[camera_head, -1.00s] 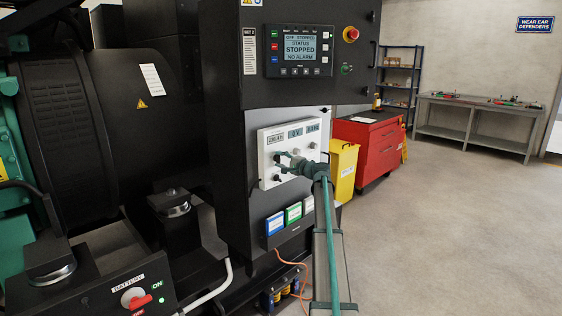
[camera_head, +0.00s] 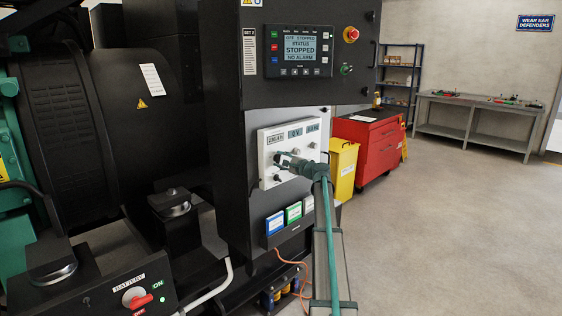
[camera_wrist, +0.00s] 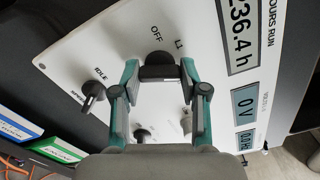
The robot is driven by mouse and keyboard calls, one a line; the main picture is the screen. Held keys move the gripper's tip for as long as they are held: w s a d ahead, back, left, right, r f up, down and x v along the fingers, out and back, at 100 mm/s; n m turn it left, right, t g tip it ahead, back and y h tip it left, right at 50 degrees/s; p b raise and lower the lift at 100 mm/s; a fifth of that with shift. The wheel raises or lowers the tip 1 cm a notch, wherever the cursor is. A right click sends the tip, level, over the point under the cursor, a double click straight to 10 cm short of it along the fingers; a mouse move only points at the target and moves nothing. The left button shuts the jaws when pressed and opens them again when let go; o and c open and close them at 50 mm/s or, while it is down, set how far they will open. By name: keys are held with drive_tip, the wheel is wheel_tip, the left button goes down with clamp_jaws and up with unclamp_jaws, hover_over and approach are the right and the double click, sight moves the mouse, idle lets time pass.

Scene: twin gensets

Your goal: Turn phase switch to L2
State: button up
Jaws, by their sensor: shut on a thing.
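The white instrument panel (camera_head: 264,154) is on the front of the black cabinet. In the wrist view, the same panel (camera_wrist: 75,68) carries a black knob (camera_wrist: 158,68) with the labels OFF and L1 beside it; I take it as the phase switch. My gripper (camera_wrist: 158,72) is shut on this knob, one finger on each side. In the head view my gripper (camera_head: 281,161) reaches the panel from the right and hides the knob. The knob's exact pointer direction and any L2 mark cannot be made out.
Another black knob (camera_wrist: 92,91), marked IDLE, sits to the left in the wrist view. The panel meters include a 0 V display (camera_wrist: 244,106). A controller screen (camera_head: 298,48) above reads STOPPED. A yellow bin (camera_head: 343,168) and red cabinet (camera_head: 368,148) stand to the right.

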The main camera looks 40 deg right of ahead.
drive_tip(key=o, duration=1.1)
drive_tip(key=shift+o, duration=0.2)
drive_tip(key=shift+s, duration=0.1)
drive_tip(key=s+d, duration=0.1)
drive_tip(key=s, duration=1)
drive_tip(key=shift+s+d, duration=0.35)
